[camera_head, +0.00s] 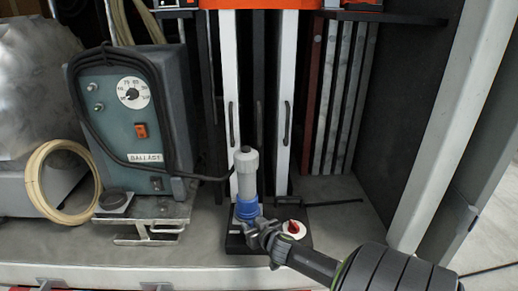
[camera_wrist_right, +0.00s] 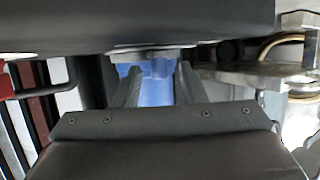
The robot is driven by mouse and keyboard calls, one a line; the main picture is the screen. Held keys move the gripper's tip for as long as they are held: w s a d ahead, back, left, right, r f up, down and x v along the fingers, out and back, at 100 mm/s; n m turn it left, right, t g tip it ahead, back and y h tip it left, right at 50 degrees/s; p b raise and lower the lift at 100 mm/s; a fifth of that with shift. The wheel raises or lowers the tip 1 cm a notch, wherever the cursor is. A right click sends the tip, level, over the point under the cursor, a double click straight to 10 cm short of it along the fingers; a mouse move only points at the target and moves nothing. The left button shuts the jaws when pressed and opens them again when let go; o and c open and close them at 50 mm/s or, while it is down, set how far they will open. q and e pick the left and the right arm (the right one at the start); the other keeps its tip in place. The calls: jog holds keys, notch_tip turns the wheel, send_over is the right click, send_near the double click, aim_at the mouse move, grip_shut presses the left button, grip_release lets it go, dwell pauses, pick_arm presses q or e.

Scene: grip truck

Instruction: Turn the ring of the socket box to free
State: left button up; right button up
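The socket box (camera_head: 235,243) is a low black box on the grey shelf, with a red-and-white rotary knob (camera_head: 293,229) on its right part. A grey plug (camera_head: 246,172) stands upright in it, with the blue ring (camera_head: 246,209) around its base. My right gripper (camera_head: 262,236) comes in from the lower right, right at the ring's front. In the right wrist view its two fingers (camera_wrist_right: 158,88) stand apart, with the blue ring (camera_wrist_right: 157,86) showing between and beyond them. Whether they touch it is unclear. The ring's lower edge is partly hidden. My left gripper is not in view.
A grey-green ballast unit (camera_head: 131,118) with a dial and black cable stands at left, beside a cream cable coil (camera_head: 43,185). White uprights (camera_head: 229,85) rise behind the box. A thin black rod (camera_head: 338,203) sticks out right of the plug. The shelf at right is mostly free.

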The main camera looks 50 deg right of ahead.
jog(key=b+v, duration=0.2)
jog(key=v, duration=1.5)
jog(key=shift+r, duration=0.2)
jog(key=shift+c, duration=0.3)
